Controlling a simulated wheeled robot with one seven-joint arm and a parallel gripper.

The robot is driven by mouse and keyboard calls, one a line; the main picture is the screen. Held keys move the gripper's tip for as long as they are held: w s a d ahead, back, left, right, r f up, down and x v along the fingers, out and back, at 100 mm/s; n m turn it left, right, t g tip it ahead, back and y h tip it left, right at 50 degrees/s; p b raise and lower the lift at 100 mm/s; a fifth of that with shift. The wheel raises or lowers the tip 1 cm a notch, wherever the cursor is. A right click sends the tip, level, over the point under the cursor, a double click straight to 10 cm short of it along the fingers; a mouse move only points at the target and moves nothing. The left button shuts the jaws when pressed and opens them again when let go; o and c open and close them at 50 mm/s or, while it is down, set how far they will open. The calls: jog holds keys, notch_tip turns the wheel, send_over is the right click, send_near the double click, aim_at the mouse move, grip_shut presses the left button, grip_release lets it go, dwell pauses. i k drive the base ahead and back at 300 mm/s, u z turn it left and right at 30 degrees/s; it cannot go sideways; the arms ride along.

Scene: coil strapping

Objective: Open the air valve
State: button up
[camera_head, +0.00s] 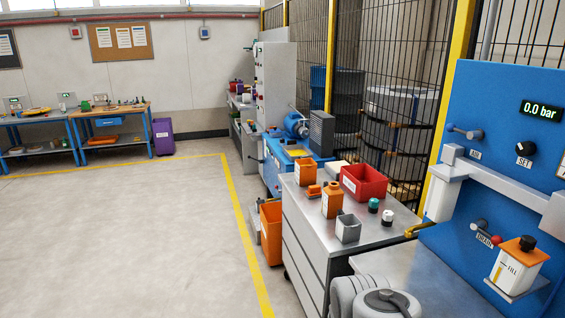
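A blue panel (500,105) stands at the right and carries the air fittings. A grey lever handle (464,132) sticks out at its upper left, pointing to the left; the small label below it appears to read AIR. A second lever (487,232) with a red end sits lower, above another small label too small to read surely. A black SET knob (525,148) is to the right of the upper lever. The display (541,110) reads 0.0 bar. My gripper is not in view; a grey rounded part at the bottom appears to be my arm.
A pale bar (505,188) crosses the panel's front between the levers. A steel cabinet (305,225) left of the panel holds bins and bottles. Open floor (130,240) lies at left.

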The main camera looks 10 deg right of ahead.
aim_at(450, 128)
jog(key=u, duration=0.05)
jog(key=k, duration=1)
jog(key=u, duration=0.95)
jog(key=i, duration=0.75)
jog(key=z, duration=2.5)
jog(key=i, duration=0.5)
jog(key=z, duration=0.1)
